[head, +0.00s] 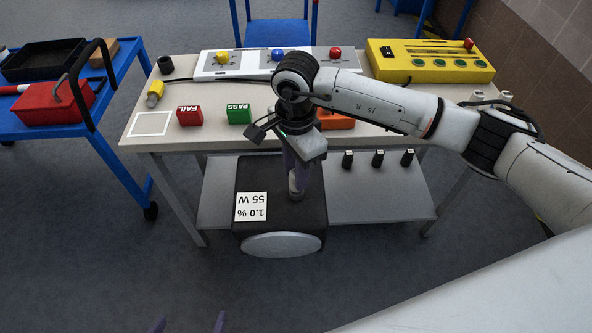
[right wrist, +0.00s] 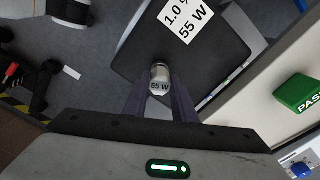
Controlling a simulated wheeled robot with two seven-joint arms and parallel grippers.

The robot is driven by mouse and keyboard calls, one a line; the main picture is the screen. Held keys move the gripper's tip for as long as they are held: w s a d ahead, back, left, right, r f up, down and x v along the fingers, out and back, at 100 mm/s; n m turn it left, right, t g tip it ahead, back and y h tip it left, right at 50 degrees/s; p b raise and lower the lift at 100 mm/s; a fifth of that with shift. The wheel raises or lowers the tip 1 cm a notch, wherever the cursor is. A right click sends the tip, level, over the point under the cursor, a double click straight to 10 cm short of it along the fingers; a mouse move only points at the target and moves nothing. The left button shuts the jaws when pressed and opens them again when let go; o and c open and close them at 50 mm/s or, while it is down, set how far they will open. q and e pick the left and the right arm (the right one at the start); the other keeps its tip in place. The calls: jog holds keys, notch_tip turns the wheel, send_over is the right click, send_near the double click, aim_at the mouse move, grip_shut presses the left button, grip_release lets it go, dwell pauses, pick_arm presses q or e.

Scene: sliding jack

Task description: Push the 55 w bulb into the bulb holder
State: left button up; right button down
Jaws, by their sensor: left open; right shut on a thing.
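My right gripper (head: 296,180) is shut on a small pale bulb (head: 296,190) with a metallic body. In the right wrist view the bulb (right wrist: 160,78) reads "55 W" and sits between the two purple fingers. It is in front of the table, over a black box-shaped body. A white card (head: 251,207) reading "1.0 % 55 W" shows on that dark surface. I cannot tell which thing is the bulb holder; a small yellow and grey part (head: 155,93) stands at the table's left. My left gripper (head: 190,323) is open and empty at the bottom edge, only its fingertips showing.
The table (head: 220,138) carries red FAIL (head: 189,116) and green PASS (head: 238,114) blocks, a button panel (head: 222,66) and a yellow slider unit (head: 430,62). A blue cart (head: 125,68) stands left. My right arm covers part of the table.

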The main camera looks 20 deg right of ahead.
pick_arm(q)
jog(key=shift+f+b, duration=0.5)
jog(key=shift+f, duration=0.1)
pick_arm(e)
jog(key=shift+f, duration=0.6)
jog(key=c, duration=1.4)
grip_release()
jog(key=shift+w+r, duration=0.1)
jog(key=shift+r, duration=0.4)
notch_tip(320, 180, up, 9)
jog(key=shift+r, duration=0.15)
pick_arm(q)
jog(key=shift+w+d+r, duration=0.15)
jog(key=shift+d+r, duration=0.15)
jog(key=shift+r, duration=0.2)
jog(key=shift+w+d+r, duration=0.15)
jog(key=shift+d+r, duration=0.15)
jog(key=shift+r, duration=0.15)
